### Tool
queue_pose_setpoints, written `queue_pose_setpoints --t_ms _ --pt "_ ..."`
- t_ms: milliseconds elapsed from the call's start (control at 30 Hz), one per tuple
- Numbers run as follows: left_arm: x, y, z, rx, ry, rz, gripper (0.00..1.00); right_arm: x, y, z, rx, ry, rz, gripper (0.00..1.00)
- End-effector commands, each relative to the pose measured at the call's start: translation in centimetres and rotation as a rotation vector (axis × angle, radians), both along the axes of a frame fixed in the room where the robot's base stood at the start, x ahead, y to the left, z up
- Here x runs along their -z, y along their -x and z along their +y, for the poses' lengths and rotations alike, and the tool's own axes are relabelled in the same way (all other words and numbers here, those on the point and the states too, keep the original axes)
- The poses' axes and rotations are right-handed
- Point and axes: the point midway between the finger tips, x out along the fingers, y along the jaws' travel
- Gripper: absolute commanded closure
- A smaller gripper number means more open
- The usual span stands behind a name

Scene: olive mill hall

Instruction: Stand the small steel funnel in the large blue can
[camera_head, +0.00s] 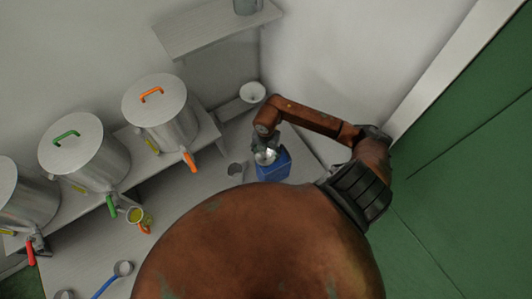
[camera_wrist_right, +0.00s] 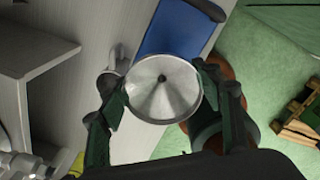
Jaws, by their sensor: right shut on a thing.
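The small steel funnel (camera_wrist_right: 161,88) is between the fingers of my right gripper (camera_wrist_right: 164,98), which is shut on it; I look into its wide cone and dark central hole. In the head view the funnel (camera_head: 265,156) shows at the left part of the top of the large blue can (camera_head: 273,171). The blue can (camera_wrist_right: 178,28) is partly covered by the funnel in the wrist view. The spout is hidden, so I cannot tell whether it is inside the can's mouth or above it. My left gripper is not in view.
A grey cup-like vessel (camera_head: 236,170) stands left of the can. A pale funnel (camera_head: 252,92) sits behind, near the wall. Lidded steel drums, one with an orange handle (camera_head: 161,110), stand on a bench at left. A jug with yellow-green liquid (camera_head: 138,217) and a blue-handled ladle (camera_head: 108,279) are nearer.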

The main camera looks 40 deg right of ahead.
Motion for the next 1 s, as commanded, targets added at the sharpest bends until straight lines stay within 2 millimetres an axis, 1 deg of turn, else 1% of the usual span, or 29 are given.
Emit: queue_pose_setpoints --t_ms 900,933,1000 --pt "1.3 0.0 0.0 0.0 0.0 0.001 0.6 1.8 0.0 0.0 0.0 0.001 0.001 0.61" --pt "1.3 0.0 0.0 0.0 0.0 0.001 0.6 1.8 0.0 0.0 0.0 0.001 0.001 0.4" --pt "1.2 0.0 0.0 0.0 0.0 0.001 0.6 1.8 0.0 0.0 0.0 0.0 0.0 0.35"
